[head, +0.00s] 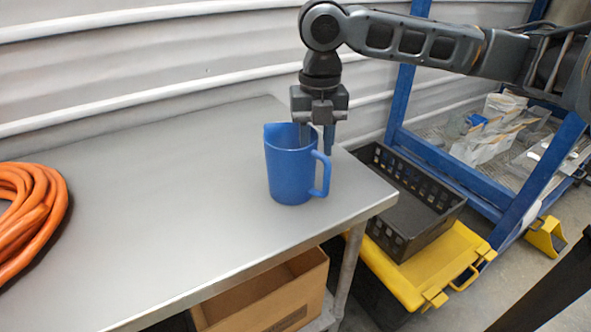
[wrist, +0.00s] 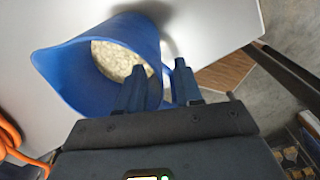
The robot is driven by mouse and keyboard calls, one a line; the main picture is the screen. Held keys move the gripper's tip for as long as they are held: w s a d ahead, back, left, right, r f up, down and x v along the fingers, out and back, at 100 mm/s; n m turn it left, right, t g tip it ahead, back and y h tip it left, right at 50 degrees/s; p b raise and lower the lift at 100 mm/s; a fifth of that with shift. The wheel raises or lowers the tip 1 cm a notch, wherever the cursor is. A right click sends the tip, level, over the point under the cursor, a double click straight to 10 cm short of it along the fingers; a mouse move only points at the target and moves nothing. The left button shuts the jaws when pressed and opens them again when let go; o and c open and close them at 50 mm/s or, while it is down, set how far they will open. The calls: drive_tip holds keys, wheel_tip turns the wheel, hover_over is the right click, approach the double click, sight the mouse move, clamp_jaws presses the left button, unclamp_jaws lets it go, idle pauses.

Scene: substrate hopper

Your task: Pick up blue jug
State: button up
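The blue jug (head: 290,175) stands upright on the metal table near its right end, with its handle to the right. In the wrist view the jug (wrist: 85,75) shows from above, with pale granular contents inside. My gripper (head: 317,140) points down at the jug's right rim, above the handle. One finger is inside the rim and the other is outside it. In the wrist view the fingers (wrist: 160,84) stand apart with the jug's wall and part of the handle between them. The lower part of the inner finger is hidden by the jug in the head view.
A coiled orange hose (head: 30,215) lies at the table's left. The grey table top (head: 170,190) is clear between hose and jug. Right of the table, a black crate (head: 410,205) sits on a yellow-lidded box (head: 425,275). A cardboard box (head: 265,295) is under the table. A blue rack (head: 450,165) stands behind.

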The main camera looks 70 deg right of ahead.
drive_tip(key=shift+f, duration=0.2)
clamp_jaws()
idle(1.3)
